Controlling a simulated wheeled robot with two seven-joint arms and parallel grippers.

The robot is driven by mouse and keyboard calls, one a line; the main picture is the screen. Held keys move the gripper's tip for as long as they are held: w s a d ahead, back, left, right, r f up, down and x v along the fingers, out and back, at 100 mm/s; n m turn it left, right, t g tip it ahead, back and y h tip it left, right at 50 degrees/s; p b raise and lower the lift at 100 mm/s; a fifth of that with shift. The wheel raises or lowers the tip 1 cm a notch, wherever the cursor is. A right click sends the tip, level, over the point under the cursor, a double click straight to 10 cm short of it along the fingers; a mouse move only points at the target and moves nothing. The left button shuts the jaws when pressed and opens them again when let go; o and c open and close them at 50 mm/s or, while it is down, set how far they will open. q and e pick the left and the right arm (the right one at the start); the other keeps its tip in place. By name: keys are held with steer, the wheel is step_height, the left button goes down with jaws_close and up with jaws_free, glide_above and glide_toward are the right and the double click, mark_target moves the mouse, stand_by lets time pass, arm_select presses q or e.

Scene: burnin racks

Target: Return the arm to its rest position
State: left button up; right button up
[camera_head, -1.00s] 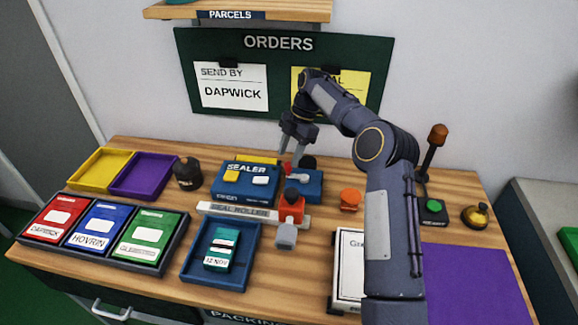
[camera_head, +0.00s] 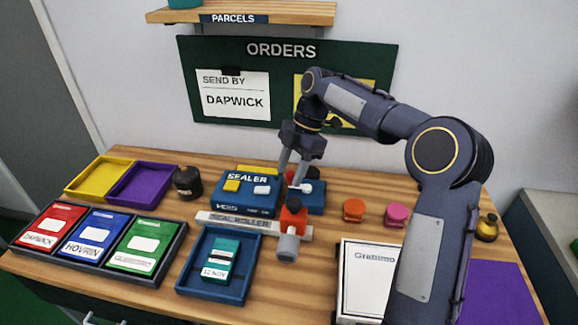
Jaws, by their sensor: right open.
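My right gripper (camera_head: 291,178) hangs from the bent right arm, pointing down, its fingers apart and empty. Its fingertips show in front of the right part of the blue sealer (camera_head: 248,200), near the red and white parts there; whether they touch it I cannot tell. My right forearm reaches from the lower right across the orders board. My left gripper is not in view.
A blue tray (camera_head: 203,290) holds a teal packet (camera_head: 220,259). A seal roller (camera_head: 216,220), an orange stamp (camera_head: 354,211), a pink stamp (camera_head: 396,214) and a white book (camera_head: 366,283) lie around the arm.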

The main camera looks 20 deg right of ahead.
steer(key=s+r+m+t+h, duration=0.1)
steer(key=s+r+m+t, duration=0.3)
steer(key=s+m, duration=1)
steer(key=s+a+f+m+t, duration=0.1)
steer(key=s+f+m, duration=0.2)
steer(key=s, duration=0.4)
steer(key=s+a+f+m+t, duration=0.1)
steer(key=s+f+m, duration=0.3)
steer(key=s, duration=0.4)
steer(key=shift+s+a+m+t, duration=0.3)
steer(key=shift+m+t, duration=0.1)
steer(key=shift+m, duration=0.4)
